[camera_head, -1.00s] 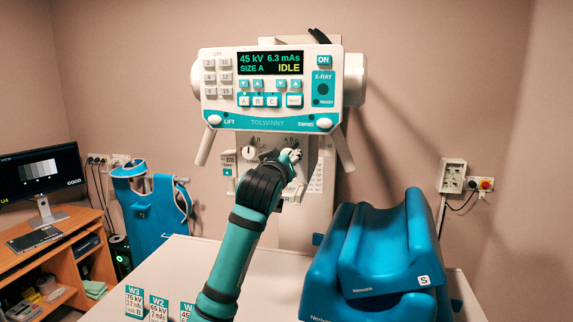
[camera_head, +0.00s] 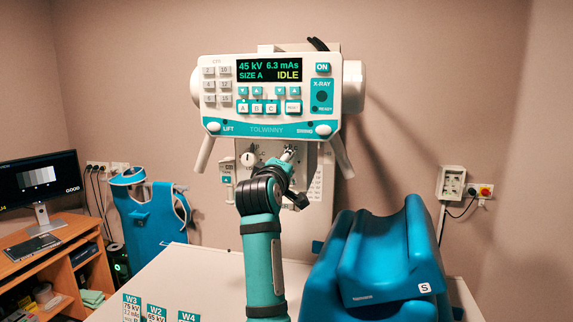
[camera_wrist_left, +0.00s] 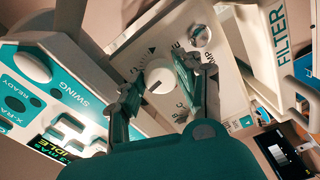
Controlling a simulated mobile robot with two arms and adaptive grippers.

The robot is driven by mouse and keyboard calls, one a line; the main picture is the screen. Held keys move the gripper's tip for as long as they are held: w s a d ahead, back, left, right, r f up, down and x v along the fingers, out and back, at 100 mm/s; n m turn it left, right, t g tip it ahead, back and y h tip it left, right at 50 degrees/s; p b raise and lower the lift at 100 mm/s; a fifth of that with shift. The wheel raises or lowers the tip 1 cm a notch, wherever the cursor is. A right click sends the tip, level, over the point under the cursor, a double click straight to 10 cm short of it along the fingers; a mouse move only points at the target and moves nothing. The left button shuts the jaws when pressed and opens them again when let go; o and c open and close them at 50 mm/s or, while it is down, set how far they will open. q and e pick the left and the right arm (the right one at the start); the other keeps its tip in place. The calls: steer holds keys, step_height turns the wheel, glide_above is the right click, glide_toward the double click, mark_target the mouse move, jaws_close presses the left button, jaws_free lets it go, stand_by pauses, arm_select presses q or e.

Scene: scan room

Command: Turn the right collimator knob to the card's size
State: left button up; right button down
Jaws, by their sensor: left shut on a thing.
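The right collimator knob (camera_wrist_left: 160,77) is round and white with a dark pointer line, on the collimator panel (camera_wrist_left: 184,112) below the console. My left gripper (camera_head: 289,153) has its fingers on both sides of this knob in the wrist view (camera_wrist_left: 167,83), shut on it. In the head view the fingers hide most of the knob. The left collimator knob (camera_head: 248,159) is uncovered; it also shows in the wrist view (camera_wrist_left: 200,36). The console display (camera_head: 269,70) reads 45 kV, 6.3 mAs, SIZE A, IDLE. Cards W3 (camera_head: 132,308), W2 (camera_head: 156,313) and W4 (camera_head: 187,317) stand in front; their size letters are unclear. My right gripper is out of view.
A blue cushioned support (camera_head: 372,262) marked S stands right of my left arm on the white table (camera_head: 185,268). The console's handles (camera_head: 342,155) hang beside the collimator. A blue apron (camera_head: 150,220) and a desk with a monitor (camera_head: 40,182) are at the left.

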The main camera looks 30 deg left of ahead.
arm_select(q)
steer(key=shift+n, duration=0.5)
steer(key=o, duration=1.1)
steer(key=shift+a, duration=0.1)
steer(key=shift+o, duration=0.2)
steer(key=v, duration=0.7)
steer(key=shift+s, duration=0.3)
